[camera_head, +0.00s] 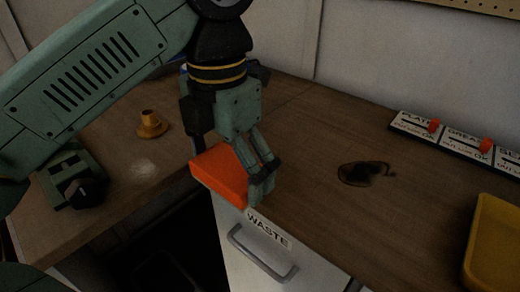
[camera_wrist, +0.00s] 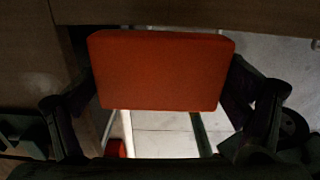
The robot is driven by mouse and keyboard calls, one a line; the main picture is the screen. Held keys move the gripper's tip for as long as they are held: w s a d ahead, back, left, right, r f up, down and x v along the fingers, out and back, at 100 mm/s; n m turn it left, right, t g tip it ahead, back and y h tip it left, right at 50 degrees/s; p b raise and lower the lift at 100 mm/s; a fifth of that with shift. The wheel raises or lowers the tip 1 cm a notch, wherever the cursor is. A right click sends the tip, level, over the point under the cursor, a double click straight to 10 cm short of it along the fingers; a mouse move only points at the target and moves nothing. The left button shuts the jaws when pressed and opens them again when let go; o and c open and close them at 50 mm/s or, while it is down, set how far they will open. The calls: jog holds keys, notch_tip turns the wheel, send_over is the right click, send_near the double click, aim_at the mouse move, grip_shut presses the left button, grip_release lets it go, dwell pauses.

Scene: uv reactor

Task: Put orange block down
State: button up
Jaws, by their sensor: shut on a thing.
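The orange block (camera_head: 220,172) is a flat slab held in my gripper (camera_head: 262,180), close to the front edge of the wooden worktop, over the corner near the WASTE drawer. In the wrist view the orange block (camera_wrist: 160,72) fills the middle, with a dark finger of my gripper (camera_wrist: 160,100) at its left and right sides. The fingers are shut on it. I cannot tell from these views whether its underside touches the worktop.
A WASTE drawer (camera_head: 268,230) with a metal handle is below the front edge. A yellow tray (camera_head: 497,245) stands at the right. A labelled switch panel (camera_head: 460,142) lies behind it. A dark stain (camera_head: 360,173) marks the worktop. A small orange-yellow fitting (camera_head: 150,125) stands at left.

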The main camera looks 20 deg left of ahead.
jog(key=w, duration=0.3)
jog(key=w+p, duration=0.1)
jog(key=w, duration=0.2)
jog(key=w+p, duration=0.1)
jog(key=w, duration=0.2)
jog(key=shift+w+d+f, duration=0.2)
jog(key=shift+w+f, duration=0.15)
jog(key=shift+w, duration=0.05)
jog(key=shift+w+f+p, duration=0.15)
jog(key=shift+f+p, duration=0.1)
jog(key=shift+f, duration=0.7)
jog(key=shift+w+f+p, duration=0.1)
jog(key=shift+f+p, duration=0.1)
jog(key=shift+f, duration=0.75)
jog(key=shift+f, duration=0.1)
jog(key=o, duration=0.8)
jog(key=shift+f, duration=0.1)
jog(key=shift+o, duration=1.2)
notch_tip(320, 180, up, 12)
jog(key=p, duration=0.8)
jog(key=shift+r, duration=0.25)
